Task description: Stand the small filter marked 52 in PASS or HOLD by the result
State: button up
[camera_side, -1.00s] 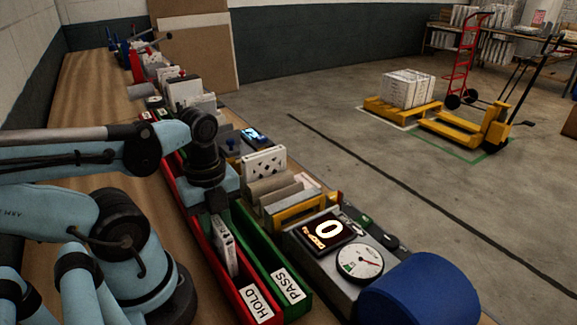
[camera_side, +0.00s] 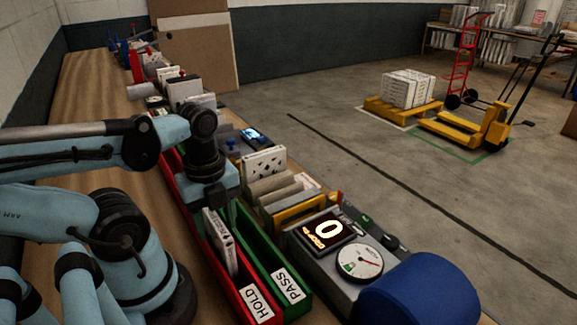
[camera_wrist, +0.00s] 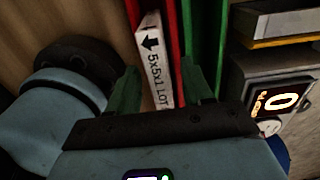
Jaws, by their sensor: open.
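A thin white filter (camera_side: 218,240) stands on edge, leaning slightly, inside the red HOLD tray (camera_side: 234,296). Its edge in the wrist view (camera_wrist: 154,60) shows a black arrow and "5x5x1 LOT"; I cannot read a 52. My gripper (camera_wrist: 161,88) is open, one green finger on each side of this filter. In the side view the gripper (camera_side: 215,205) is just above the filter's upper end. The green PASS tray (camera_side: 262,252) runs alongside on the right, and its visible front part is empty. The tester display (camera_side: 326,231) shows a large 0 with small orange text I cannot read.
A dial gauge (camera_side: 360,262) and a blue cylinder (camera_side: 418,291) stand at the bench front. Another white filter with dark holes (camera_side: 264,162) stands behind grey blocks and a yellow frame (camera_side: 298,212). More items line the bench behind my arm.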

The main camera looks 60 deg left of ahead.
notch_tip(320, 180, up, 11)
jog(key=w+d+f+n+t, duration=0.1)
jog(key=w+f+n+t, duration=0.1)
jog(key=w+n, duration=0.5)
jog(key=w+d+f+n+t, duration=0.2)
jog(key=w+n+t, duration=0.3)
jog(key=n, duration=0.6)
jog(key=shift+w+d+f, duration=0.25)
jog(key=shift+w+f, duration=0.5)
jog(key=shift+w, duration=0.2)
